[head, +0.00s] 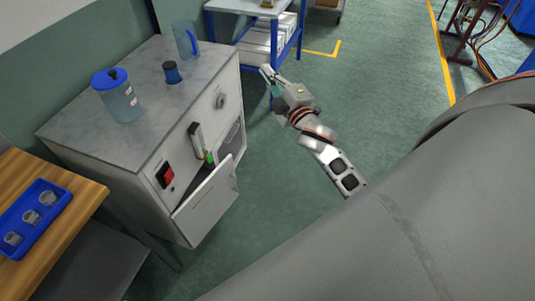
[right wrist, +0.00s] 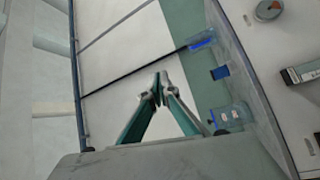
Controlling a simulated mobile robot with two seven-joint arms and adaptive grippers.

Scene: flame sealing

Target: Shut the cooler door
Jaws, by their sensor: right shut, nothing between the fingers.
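The cooler is a pale grey cabinet (head: 140,158) with a marble-like top in the head view. Its door (head: 207,203), a light panel low on the front, stands open, swung out from the body, with a dark gap behind its upper edge. My right gripper (head: 267,74) is beyond the cabinet's far right corner, above the floor and apart from the door. In the right wrist view the right gripper's fingertips (right wrist: 160,88) meet, with nothing between them. The cabinet's front (right wrist: 285,75) shows at the right there. My left gripper is not in view.
A blue-lidded jar (head: 120,98), a small dark blue bottle (head: 172,72) and a clear jug (head: 186,40) stand on the cabinet. A wooden table (head: 84,200) holds a blue tray (head: 50,192). A blue-framed table (head: 300,35) stands behind. The green floor (head: 265,215) before the door is clear.

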